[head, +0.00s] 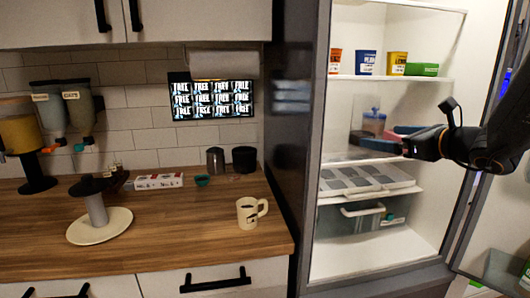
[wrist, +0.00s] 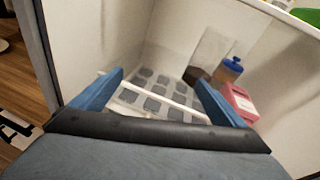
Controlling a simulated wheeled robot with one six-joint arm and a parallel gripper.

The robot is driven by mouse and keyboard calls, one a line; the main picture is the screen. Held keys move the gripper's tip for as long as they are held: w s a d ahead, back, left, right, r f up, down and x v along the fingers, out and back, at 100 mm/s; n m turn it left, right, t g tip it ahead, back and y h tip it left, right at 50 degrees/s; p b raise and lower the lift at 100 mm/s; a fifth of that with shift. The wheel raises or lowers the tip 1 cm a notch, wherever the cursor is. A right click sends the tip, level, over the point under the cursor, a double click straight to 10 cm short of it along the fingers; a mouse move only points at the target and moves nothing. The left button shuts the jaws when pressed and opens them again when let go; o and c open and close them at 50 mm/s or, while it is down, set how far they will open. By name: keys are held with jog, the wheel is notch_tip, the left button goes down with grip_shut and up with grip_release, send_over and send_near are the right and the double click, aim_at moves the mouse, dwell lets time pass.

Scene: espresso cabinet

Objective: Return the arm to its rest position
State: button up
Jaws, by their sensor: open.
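My gripper (head: 408,147) is in front of the open fridge in the head view, at about the height of the middle shelf, reaching in from the right. In the wrist view, the two blue fingers of my gripper (wrist: 158,92) stand wide apart with nothing between them. Behind them in the picture lies a tray with grey square compartments (wrist: 150,104), which also shows on the fridge shelf in the head view (head: 362,178). My arm (head: 490,145) extends across the right side of the head view.
A blue-lidded container (head: 374,122) and a pink box (wrist: 238,102) stand on the middle shelf. Small cartons (head: 365,62) are on the top shelf and a clear bin (head: 350,220) is below. A cream mug (head: 249,213) stands on the wooden counter (head: 180,225) at left.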

jog(key=s+a+f+n+g, duration=0.9)
jog(key=s+a+f+n, duration=0.35)
jog(key=a+f, duration=0.35)
jog(key=s+d+f+n+g+h, duration=0.1)
jog(key=s+f+n+g+h, duration=0.1)
jog(key=s+f+n, duration=0.3)
jog(key=s+d+f+n+g+h, duration=0.2)
jog(key=s+f+n, duration=0.3)
jog(key=n, duration=0.7)
jog(key=shift+s+h, duration=0.9)
jog(key=shift+s, duration=0.35)
